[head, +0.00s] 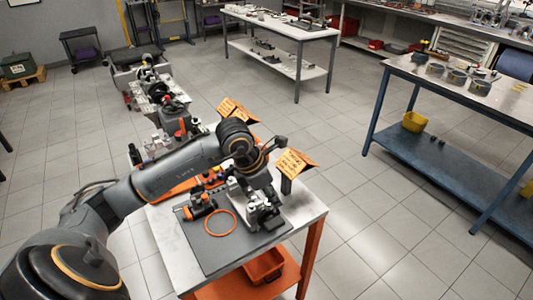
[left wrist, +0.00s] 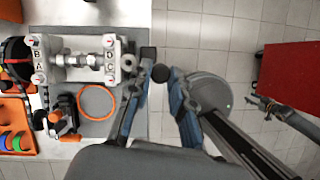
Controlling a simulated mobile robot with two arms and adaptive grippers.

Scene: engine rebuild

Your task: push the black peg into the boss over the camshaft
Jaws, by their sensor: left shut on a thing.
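My left gripper (left wrist: 164,78) is shut on the black peg (left wrist: 160,73), whose round dark end shows between the fingertips in the left wrist view. In the head view the left gripper (head: 268,151) is above the workbench, with a small dark end (head: 281,141) sticking out on its right. The camshaft fixture (head: 262,212) stands on the grey mat below it. In the left wrist view the fixture with its silver camshaft (left wrist: 82,60) and lettered white end blocks lies left of the peg, apart from it. I cannot make out the boss for sure.
An orange ring (head: 220,222) and a black-and-orange tool (head: 195,207) lie on the mat (head: 228,252). An orange sign (head: 292,162) stands at the bench's right edge. A blue-legged table (head: 450,95) stands at right, with open floor between.

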